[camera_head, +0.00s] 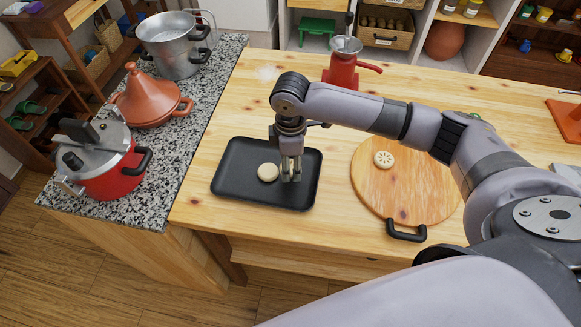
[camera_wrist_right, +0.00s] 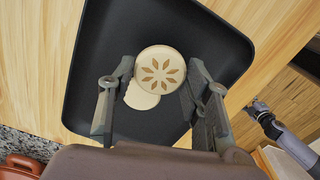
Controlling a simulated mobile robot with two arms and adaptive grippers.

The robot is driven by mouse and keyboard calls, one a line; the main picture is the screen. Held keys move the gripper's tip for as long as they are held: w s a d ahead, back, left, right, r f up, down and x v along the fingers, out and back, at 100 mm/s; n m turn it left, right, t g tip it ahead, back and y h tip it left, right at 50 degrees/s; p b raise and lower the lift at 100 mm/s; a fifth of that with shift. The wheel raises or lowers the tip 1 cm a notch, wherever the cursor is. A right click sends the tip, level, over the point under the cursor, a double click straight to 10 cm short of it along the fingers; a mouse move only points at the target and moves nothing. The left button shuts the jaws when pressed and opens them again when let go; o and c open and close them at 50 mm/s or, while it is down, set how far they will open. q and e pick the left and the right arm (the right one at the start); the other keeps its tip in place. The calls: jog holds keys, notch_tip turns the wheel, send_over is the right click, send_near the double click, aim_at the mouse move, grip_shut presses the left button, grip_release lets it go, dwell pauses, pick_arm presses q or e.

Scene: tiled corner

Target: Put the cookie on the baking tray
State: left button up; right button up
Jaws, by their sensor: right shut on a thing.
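The black baking tray (camera_head: 232,190) lies on the wooden table; it also fills much of the right wrist view (camera_wrist_right: 95,55). A plain pale cookie (camera_head: 268,172) rests on the tray, just left of my right gripper (camera_head: 291,176). In the right wrist view my right gripper (camera_wrist_right: 158,100) is shut on a round cookie with a flower pattern (camera_wrist_right: 160,69), over the tray. It partly covers the plain cookie (camera_wrist_right: 140,96). In the head view the fingers hide the held cookie. Another patterned cookie (camera_head: 384,159) lies on the round wooden board (camera_head: 415,190). My left gripper is not in view.
A red grinder (camera_head: 342,72) stands behind the tray. On the granite counter at left are a red pressure cooker (camera_head: 103,175), an orange tagine (camera_head: 150,98) and a steel pot (camera_head: 176,48). The table between tray and board is clear.

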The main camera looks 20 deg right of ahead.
aim_at(291, 167)
notch_tip(291, 167, down, 3)
jog(key=shift+r, duration=0.2)
jog(key=shift+f, duration=0.25)
jog(key=o, duration=0.9)
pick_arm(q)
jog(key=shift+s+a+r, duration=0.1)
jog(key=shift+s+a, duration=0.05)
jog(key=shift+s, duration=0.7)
pick_arm(e)
jog(key=shift+o, duration=0.4)
jog(key=shift+r, duration=0.2)
pick_arm(q)
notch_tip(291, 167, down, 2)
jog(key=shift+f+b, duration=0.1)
jog(key=shift+b, duration=0.9)
pick_arm(e)
notch_tip(291, 167, up, 12)
jog(key=shift+f, duration=0.15)
